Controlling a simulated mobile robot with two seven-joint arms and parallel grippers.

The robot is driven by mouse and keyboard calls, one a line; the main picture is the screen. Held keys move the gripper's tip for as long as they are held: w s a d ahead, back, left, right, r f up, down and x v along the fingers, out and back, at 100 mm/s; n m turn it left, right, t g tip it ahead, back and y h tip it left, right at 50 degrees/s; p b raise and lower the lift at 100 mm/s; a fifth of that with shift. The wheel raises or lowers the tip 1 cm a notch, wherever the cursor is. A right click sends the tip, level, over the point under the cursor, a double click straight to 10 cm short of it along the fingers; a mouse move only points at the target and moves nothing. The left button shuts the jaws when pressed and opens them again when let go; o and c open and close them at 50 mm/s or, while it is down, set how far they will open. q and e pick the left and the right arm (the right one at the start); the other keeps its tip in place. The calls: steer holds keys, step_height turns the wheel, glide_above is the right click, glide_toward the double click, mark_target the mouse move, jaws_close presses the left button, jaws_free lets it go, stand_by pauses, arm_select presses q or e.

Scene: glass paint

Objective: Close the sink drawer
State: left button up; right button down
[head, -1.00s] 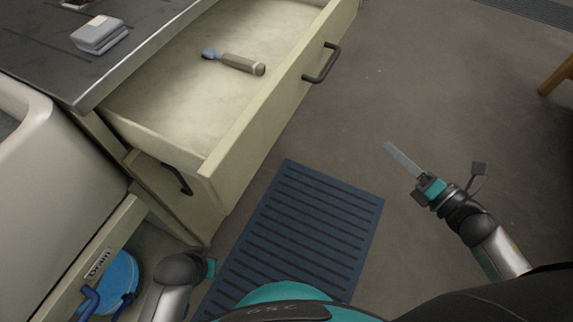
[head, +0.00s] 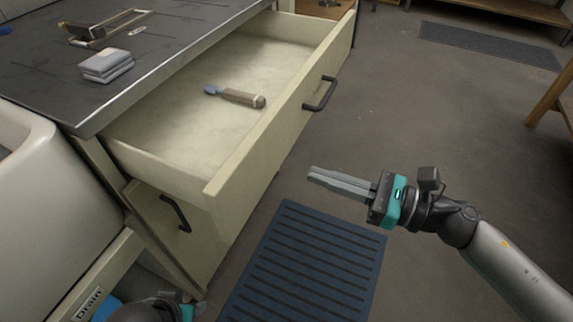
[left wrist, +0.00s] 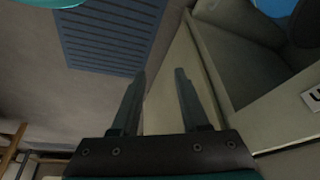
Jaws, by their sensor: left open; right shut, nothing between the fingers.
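The sink drawer (head: 255,158) is pulled far out from under the dark worktop in the head view. It has a dark bar handle (head: 319,94) on its front. A brown-handled tool with a blue end (head: 240,97) lies inside it. My right gripper (head: 312,176) is shut and empty, in front of the drawer and apart from it. In the left wrist view my left gripper (left wrist: 160,95) is open and empty, near a pale cabinet panel.
A blue slatted mat (head: 305,265) lies on the floor before the cabinet. A lower compartment labelled Drain (head: 90,303) is at the bottom left, beside the white sink (head: 35,190). A grey stack (head: 106,66) sits on the worktop (head: 165,60).

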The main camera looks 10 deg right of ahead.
mark_target(270, 159)
steer(key=x, duration=0.5)
steer(key=shift+w+a, duration=0.15)
steer(key=shift+a, duration=0.05)
arm_select(q)
steer(key=shift+r, duration=0.4)
arm_select(e)
steer(key=shift+w+a, duration=0.4)
steer(key=shift+a, duration=0.2)
